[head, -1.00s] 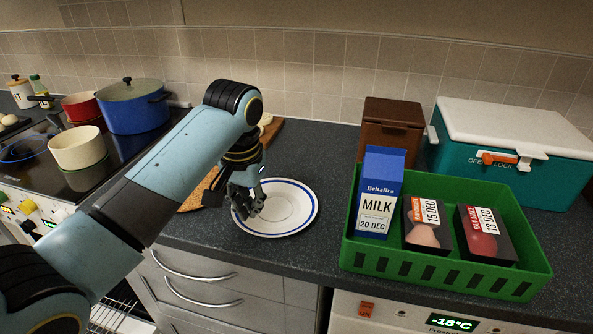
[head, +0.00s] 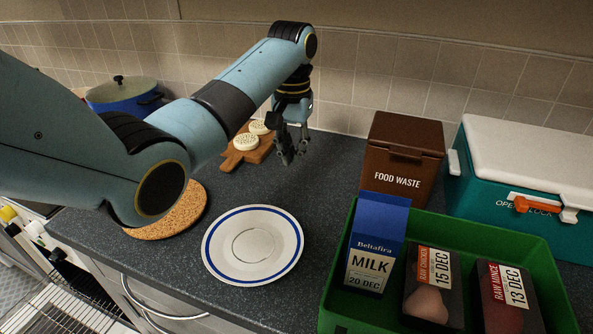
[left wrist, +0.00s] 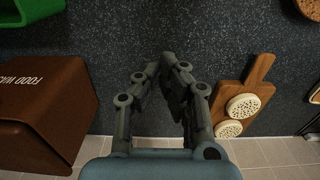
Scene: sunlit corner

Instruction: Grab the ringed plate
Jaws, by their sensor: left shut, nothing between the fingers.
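The white plate with a blue ring near its rim (head: 252,246) lies flat on the dark counter in the head view, near the front edge and fully visible. My left gripper (head: 293,160) is above the counter behind the plate and a little to its right, clear of it. Its fingertips (left wrist: 166,66) come together in the left wrist view, with nothing between them. The plate does not show in the left wrist view. My right gripper is in neither view.
A wooden board (head: 248,149) with round crackers lies left of my gripper, and a cork mat (head: 180,215) lies left of the plate. The brown food waste bin (head: 402,150) and the green crate (head: 470,233) with milk and meat packs stand right. Counter around the plate is clear.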

